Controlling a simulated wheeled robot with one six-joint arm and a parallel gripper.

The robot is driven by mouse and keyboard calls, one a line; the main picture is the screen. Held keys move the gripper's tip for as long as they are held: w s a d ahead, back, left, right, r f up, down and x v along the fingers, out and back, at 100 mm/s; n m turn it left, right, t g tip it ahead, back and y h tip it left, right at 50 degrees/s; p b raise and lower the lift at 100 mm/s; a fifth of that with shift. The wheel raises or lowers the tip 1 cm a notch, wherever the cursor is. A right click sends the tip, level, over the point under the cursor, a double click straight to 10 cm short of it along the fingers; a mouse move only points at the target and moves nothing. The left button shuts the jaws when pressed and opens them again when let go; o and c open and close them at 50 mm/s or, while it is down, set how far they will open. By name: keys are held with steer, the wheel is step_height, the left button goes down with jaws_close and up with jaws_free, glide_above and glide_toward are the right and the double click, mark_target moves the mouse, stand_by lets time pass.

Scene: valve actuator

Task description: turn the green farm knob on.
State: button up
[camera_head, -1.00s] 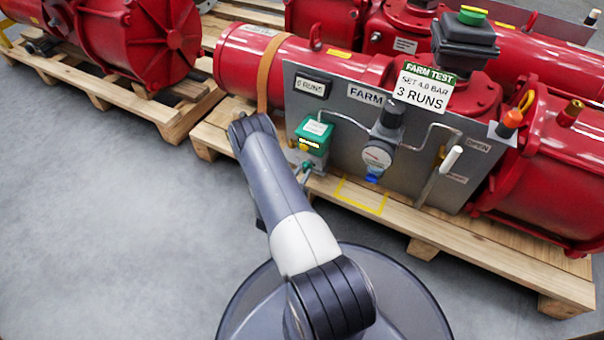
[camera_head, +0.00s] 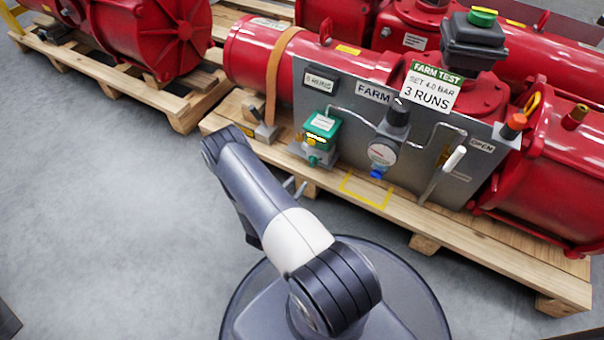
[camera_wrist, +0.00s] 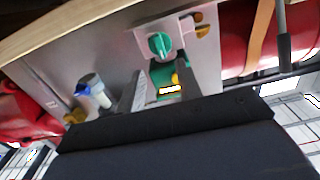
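The green knob (camera_head: 313,160) sits low on the grey FARM panel, just below a green box (camera_head: 321,127) with a lit display. In the wrist view the knob (camera_wrist: 159,45) faces the camera on a silver plate, its grip bar roughly upright in the picture. My gripper (camera_head: 295,187) is in front of and below the knob, apart from it. The wrist view shows its two fingers (camera_wrist: 160,88) spread with nothing held; part of the green box shows between them. Much of the gripper is hidden behind my arm in the head view.
A pressure gauge (camera_head: 382,153) with a blue tip and a white-handled lever (camera_head: 453,160) are to the right on the panel. A brown strap (camera_head: 273,85) hangs at left. The wooden pallet (camera_head: 480,237) edge runs below. Grey floor is open at left.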

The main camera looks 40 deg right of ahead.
mark_target(311, 164)
steer(key=shift+v, duration=0.9)
steer(key=shift+d, duration=0.1)
steer(key=b+x, duration=0.3)
steer(key=x, duration=0.6)
steer(key=shift+w+d+f, duration=0.1)
steer(key=shift+w+d, duration=0.05)
steer(key=shift+d, duration=0.25)
steer(key=shift+w+d, duration=0.2)
steer(key=shift+d, duration=0.15)
steer(key=shift+a, duration=0.1)
